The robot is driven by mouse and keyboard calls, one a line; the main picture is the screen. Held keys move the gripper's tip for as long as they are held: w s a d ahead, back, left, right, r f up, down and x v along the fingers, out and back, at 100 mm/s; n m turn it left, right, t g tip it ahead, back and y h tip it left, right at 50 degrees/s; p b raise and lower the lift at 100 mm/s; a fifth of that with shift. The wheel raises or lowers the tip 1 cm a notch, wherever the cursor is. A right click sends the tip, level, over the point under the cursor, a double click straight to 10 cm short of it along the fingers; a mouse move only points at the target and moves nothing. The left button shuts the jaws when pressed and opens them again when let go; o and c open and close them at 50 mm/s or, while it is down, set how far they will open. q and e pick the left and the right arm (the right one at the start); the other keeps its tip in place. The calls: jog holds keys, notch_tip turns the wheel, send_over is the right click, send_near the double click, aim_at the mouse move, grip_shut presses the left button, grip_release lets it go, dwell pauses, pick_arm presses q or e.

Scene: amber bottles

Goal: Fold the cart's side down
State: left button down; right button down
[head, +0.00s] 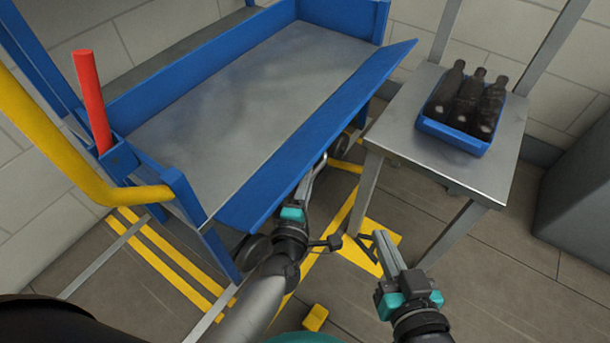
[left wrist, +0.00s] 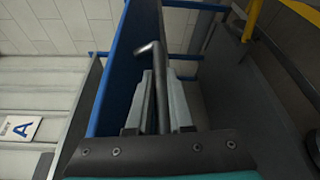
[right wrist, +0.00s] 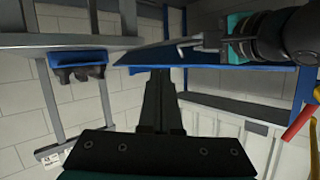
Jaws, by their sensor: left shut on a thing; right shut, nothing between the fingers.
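The blue cart (head: 215,85) stands at the left, with a grey metal bed. Its near side (head: 318,130) is a long blue panel that leans outward, tilted rather than upright; the left wrist view shows it close up (left wrist: 128,65). My left gripper (head: 318,172) is in front of this panel, shut on a grey bent bar handle (left wrist: 155,62) that runs between its fingers. Where the bar joins the cart is hidden. My right gripper (head: 381,247) is shut and empty, low between the cart and the table, apart from both.
A grey metal table (head: 405,125) at the right bears a blue crate (head: 450,137) with dark bottles (head: 467,98). A red lever (head: 92,100) and yellow rail (head: 60,140) stand at the cart's left end. A yellow block (head: 315,318) lies on the floor.

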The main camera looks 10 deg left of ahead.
pick_arm(q)
jog(key=shift+f+m+t+b, duration=0.3)
jog(key=shift+f+m+b, duration=0.05)
jog(key=shift+f+m, duration=0.4)
jog(key=shift+w+a+f+m+t+b, duration=0.15)
jog(key=shift+f+m+t, duration=0.15)
jog(key=shift+f+m, duration=0.4)
jog(key=shift+a+f+m+t+b, duration=0.1)
jog(key=shift+f+m+t, duration=0.2)
jog(key=shift+f+m, duration=0.45)
jog(key=shift+w+a+f+m+t+b, duration=0.15)
jog(key=shift+f+m+t, duration=0.15)
jog(key=shift+f+m, duration=0.4)
pick_arm(e)
jog(key=shift+s+a+r+m+t+y, duration=0.15)
jog(key=shift+a+r+t+y, duration=0.15)
jog(key=shift+t, duration=0.2)
jog(key=shift+s+a+r+m+t+y, duration=0.1)
jog(key=shift+s+a+r+t, duration=0.1)
jog(key=shift+r+t, duration=0.25)
jog(key=shift+s+a+r+m+t+y, duration=0.15)
jog(key=shift+a+r+t+y, duration=0.1)
jog(key=shift+t, duration=0.3)
pick_arm(q)
jog(key=shift+r, duration=0.15)
jog(key=c, duration=0.8)
grip_release()
jog(key=shift+s, duration=0.1)
